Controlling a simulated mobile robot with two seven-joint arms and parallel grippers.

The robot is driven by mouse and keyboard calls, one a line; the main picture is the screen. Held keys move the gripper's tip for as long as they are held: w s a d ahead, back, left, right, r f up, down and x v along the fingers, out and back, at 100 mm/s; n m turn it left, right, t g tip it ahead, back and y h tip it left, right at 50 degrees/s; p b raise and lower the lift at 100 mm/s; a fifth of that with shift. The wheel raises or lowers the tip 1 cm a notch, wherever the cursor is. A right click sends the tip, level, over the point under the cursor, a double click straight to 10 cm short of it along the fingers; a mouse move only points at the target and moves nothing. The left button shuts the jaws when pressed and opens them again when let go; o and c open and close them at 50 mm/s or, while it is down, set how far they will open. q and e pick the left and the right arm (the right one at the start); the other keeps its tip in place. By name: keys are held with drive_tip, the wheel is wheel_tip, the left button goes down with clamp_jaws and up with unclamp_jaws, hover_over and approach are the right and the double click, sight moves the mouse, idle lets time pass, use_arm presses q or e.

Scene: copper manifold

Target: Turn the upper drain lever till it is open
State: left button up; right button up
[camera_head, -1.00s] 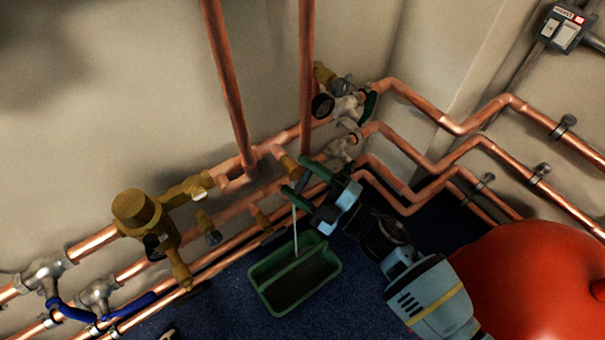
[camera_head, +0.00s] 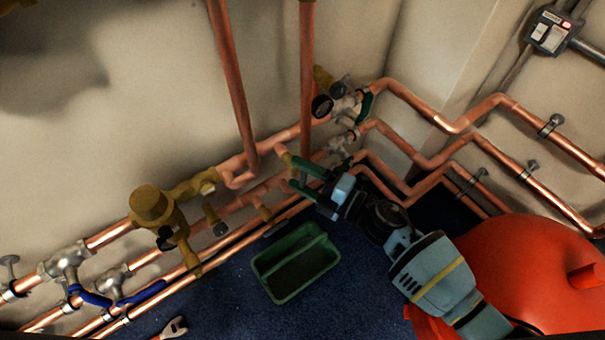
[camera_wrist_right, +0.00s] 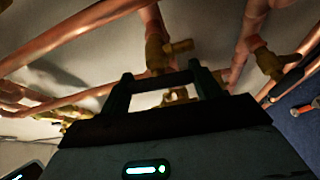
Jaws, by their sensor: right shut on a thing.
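My right gripper (camera_head: 296,176) is beside the copper pipes at the middle of the head view. A brass drain body (camera_wrist_right: 155,52) is just beyond. The lever's exact angle is hard to tell behind the fingers. My left gripper is not in view.
A green tray (camera_head: 318,262) lies on the blue floor below the gripper. A large red tank (camera_head: 530,270) stands at right. Blue-handled valves (camera_head: 92,297) and a wrench (camera_head: 174,327) are at lower left.

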drive_tip(key=o, duration=1)
drive_tip(key=shift+p+v, duration=0.55)
drive_tip(key=shift+v, duration=3.4)
